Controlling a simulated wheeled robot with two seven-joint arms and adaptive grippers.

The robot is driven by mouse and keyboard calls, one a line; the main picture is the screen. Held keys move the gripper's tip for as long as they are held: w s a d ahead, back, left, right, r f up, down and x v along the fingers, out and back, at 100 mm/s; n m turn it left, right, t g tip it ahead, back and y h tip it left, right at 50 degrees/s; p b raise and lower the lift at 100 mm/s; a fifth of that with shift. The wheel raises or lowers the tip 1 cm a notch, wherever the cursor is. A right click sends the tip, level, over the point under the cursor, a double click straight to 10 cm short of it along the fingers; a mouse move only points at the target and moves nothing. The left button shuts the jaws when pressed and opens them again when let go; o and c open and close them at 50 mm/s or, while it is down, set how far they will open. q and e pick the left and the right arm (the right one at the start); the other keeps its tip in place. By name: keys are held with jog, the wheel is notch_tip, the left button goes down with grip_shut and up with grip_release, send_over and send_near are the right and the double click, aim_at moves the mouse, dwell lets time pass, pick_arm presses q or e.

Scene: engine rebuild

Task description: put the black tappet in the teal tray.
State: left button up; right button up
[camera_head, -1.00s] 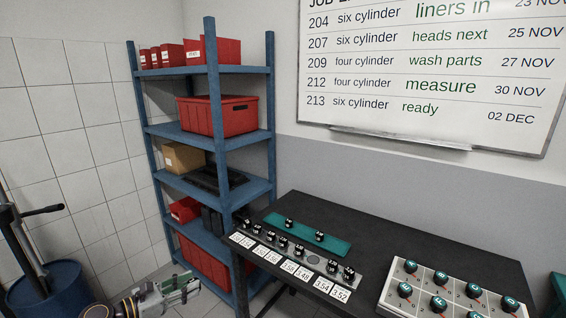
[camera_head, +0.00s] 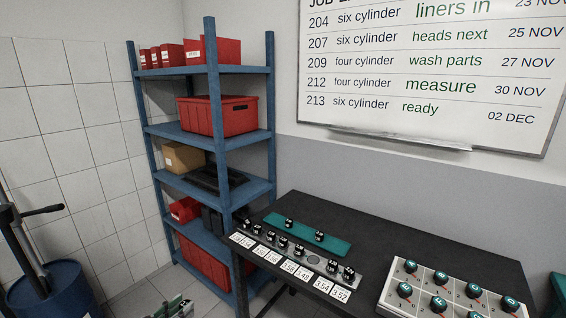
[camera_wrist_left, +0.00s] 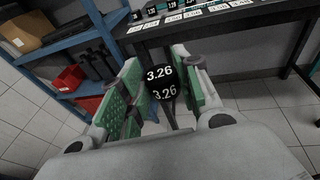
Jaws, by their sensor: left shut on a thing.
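My left gripper (camera_head: 180,307) shows only as a small piece at the bottom edge of the head view, left of the workbench. In the left wrist view its green-padded fingers are shut on a black tappet (camera_wrist_left: 163,82) marked 3.26. The held tappet is clear of the bench and cannot be made out in the head view. The teal tray (camera_head: 303,231) lies on the black workbench, behind the tappet row. Two black tappets (camera_head: 319,236) stand on the tray, apart from each other. My right gripper is not in view.
A grey rack with several black tappets (camera_head: 283,242) and white number cards (camera_head: 288,267) runs along the bench's front edge. A white board with teal-topped knobs (camera_head: 440,280) stands at right. A blue shelf (camera_head: 218,180) rises left of the bench. The bench's back middle is clear.

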pick_arm(q)
jog(key=shift+s+a+f+n+y, duration=0.65)
jog(key=shift+s+f+y, duration=0.25)
jog(key=shift+s+f, duration=0.65)
jog(key=d+n+t+y, duration=0.1)
jog(key=d+n+y, duration=0.3)
jog(key=d, duration=0.4)
jog(key=shift+d+f+t+y, duration=0.2)
jog(key=shift+d+t+y, duration=0.15)
jog(key=shift+y, duration=0.25)
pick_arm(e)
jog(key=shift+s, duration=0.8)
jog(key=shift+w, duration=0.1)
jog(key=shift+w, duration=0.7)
